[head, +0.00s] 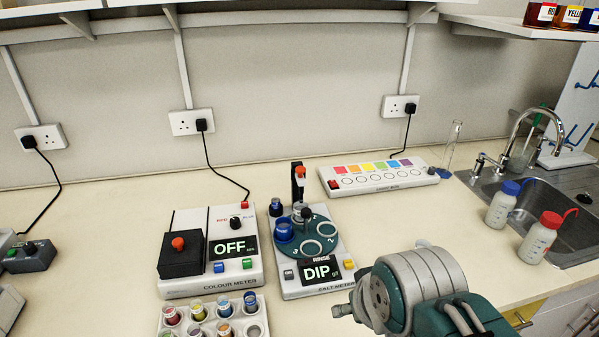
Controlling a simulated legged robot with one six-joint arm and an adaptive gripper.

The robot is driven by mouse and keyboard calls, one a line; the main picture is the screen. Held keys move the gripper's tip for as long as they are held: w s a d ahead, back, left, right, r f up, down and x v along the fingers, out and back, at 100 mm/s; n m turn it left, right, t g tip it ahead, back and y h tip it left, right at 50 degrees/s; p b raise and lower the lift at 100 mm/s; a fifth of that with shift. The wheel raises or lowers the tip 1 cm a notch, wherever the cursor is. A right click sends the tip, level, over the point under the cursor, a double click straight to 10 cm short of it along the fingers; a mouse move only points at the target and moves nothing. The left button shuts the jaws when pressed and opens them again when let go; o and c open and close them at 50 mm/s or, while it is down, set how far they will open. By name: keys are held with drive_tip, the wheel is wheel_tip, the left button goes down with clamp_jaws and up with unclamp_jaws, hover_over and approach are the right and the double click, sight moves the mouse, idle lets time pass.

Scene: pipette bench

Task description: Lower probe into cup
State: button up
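The salt meter (313,288) stands on the bench near the middle, its screen reading "DIP" with "RINSE" above. It has a round teal turntable (318,259) with white rings and numbers, including 2 and 3. A blue cup (284,231) sits on the turntable's left side. A dark upright post (297,183) with a red-orange knob (300,172) rises behind the turntable. My arm shows at lower right; my gripper's fingers are not visible.
The colour meter (231,283), reading "OFF", stands left, with a tray of vials (192,330) in front. Behind right is a light box (385,183). Two wash bottles (502,205) (540,239) stand by the sink (565,215).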

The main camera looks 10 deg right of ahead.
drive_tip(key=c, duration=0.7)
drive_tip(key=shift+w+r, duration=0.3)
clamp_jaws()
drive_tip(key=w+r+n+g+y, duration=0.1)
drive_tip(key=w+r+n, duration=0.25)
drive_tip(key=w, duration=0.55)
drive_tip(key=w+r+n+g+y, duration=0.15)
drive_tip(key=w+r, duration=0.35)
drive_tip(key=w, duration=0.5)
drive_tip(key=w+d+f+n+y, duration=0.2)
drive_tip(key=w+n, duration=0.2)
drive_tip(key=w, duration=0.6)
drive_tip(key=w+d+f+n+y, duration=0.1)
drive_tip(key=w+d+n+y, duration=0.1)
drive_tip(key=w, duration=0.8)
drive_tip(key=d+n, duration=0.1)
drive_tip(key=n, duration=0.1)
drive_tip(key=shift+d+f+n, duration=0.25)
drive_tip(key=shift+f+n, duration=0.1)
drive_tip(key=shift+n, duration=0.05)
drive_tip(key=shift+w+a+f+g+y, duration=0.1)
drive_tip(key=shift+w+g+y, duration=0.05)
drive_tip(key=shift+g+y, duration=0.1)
